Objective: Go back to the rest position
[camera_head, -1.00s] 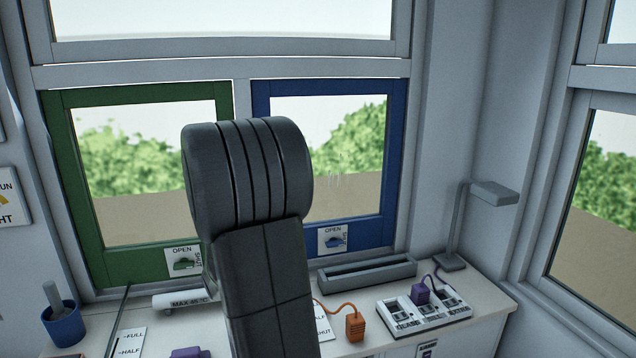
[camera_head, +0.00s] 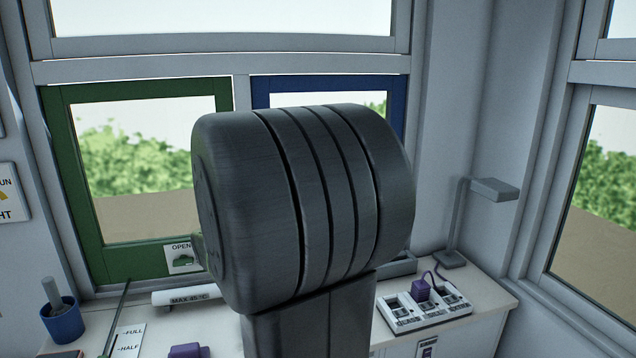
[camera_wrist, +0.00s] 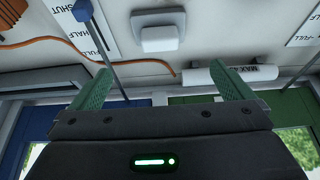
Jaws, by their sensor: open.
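My gripper (camera_wrist: 165,90) shows in the wrist view with its two green fingers spread wide apart and nothing between them. In the head view my arm's thick dark link stands in the middle of the picture, and the gripper itself is hidden behind it or out of sight. The link covers most of the blue-framed window (camera_head: 391,98) and the middle of the counter. The green-framed window (camera_head: 85,190) is in clear view at the left.
A power strip (camera_head: 435,315) with a purple plug (camera_head: 421,290) and a grey lamp (camera_head: 494,190) stand on the counter's right. A blue pot (camera_head: 63,322) stands at the left. A white cylinder (camera_wrist: 240,73), an orange cord (camera_wrist: 140,57) and thin rods show near the fingers in the wrist view.

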